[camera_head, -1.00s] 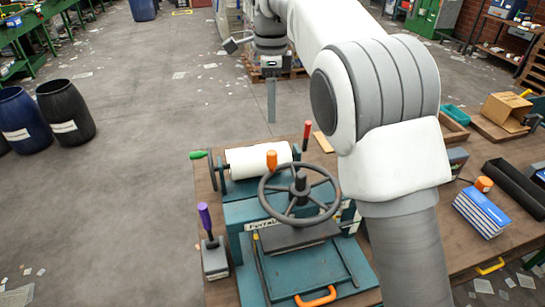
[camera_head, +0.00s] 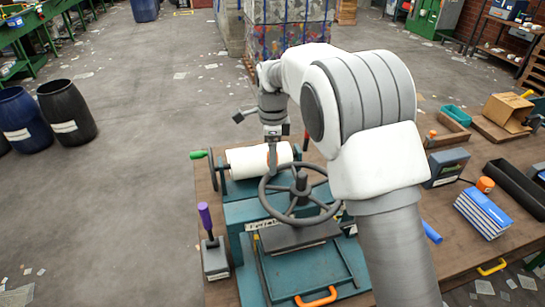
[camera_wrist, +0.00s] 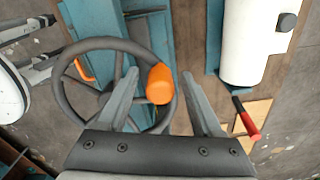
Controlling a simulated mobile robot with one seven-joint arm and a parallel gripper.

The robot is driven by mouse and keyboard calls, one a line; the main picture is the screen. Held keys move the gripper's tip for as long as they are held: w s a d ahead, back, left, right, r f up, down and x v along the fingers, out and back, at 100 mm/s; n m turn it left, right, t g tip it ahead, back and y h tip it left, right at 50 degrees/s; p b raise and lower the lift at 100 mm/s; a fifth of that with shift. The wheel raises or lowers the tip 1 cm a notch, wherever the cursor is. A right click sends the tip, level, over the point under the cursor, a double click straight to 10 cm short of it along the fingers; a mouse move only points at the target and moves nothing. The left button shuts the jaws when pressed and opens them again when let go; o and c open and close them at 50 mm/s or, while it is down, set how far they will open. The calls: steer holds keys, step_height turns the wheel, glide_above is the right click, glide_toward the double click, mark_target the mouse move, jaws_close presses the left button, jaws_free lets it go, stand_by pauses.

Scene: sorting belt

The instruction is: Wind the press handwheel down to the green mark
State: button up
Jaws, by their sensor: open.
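The press handwheel (camera_head: 301,187) is a dark spoked wheel lying flat above the teal press (camera_head: 240,213). It also shows in the wrist view (camera_wrist: 62,88). Its orange knob (camera_wrist: 159,84) stands on the rim, on the far left side in the head view. My gripper (camera_head: 272,160) is over that knob, pointing down. In the wrist view my gripper (camera_wrist: 160,76) is open, with the knob between its two fingers and gaps visible at the sides. In the head view my gripper mostly hides the knob. I cannot make out a green mark.
A white roller (camera_head: 258,159) with a green-handled crank (camera_head: 198,155) lies behind the wheel. A red-handled lever (camera_wrist: 246,118) stands near the right finger. A purple-handled lever (camera_head: 205,218) is left of the press.

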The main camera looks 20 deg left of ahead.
steer(key=shift+c, duration=0.4)
jaws_close()
stand_by(1.1)
